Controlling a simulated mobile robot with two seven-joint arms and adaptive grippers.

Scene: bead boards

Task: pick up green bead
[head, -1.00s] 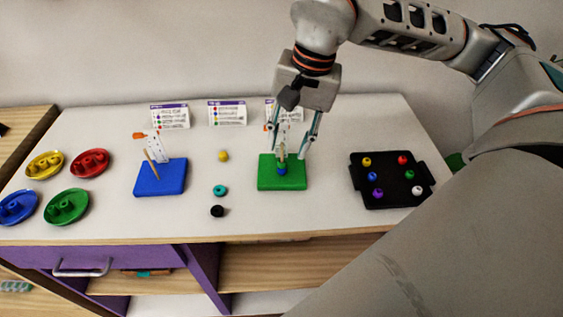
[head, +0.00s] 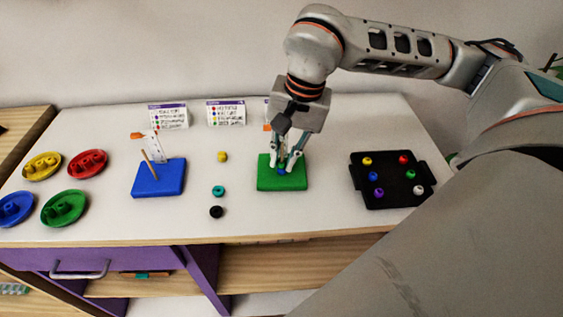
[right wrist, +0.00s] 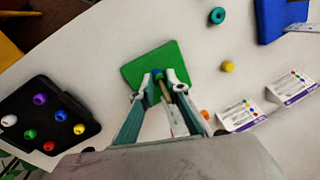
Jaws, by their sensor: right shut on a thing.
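The green board (head: 268,184) stands on the table with an upright stick on it. A blue bead (head: 281,171) sits low on this stick. A green bead (right wrist: 159,77) shows just above the blue one in the right wrist view; in the head view the fingers mostly hide it. My right gripper (head: 284,162) points down around the stick, its fingers shut on the green bead just above the board. Another green bead (head: 417,190) lies in the black tray. My left gripper is not in view.
The black tray (head: 358,195) at right holds several coloured beads. A blue board (head: 160,182) with a stick is at left. Yellow (head: 222,157), teal (head: 218,191) and black (head: 216,212) beads lie between the boards. Coloured dishes stand far left; cards stand at the back.

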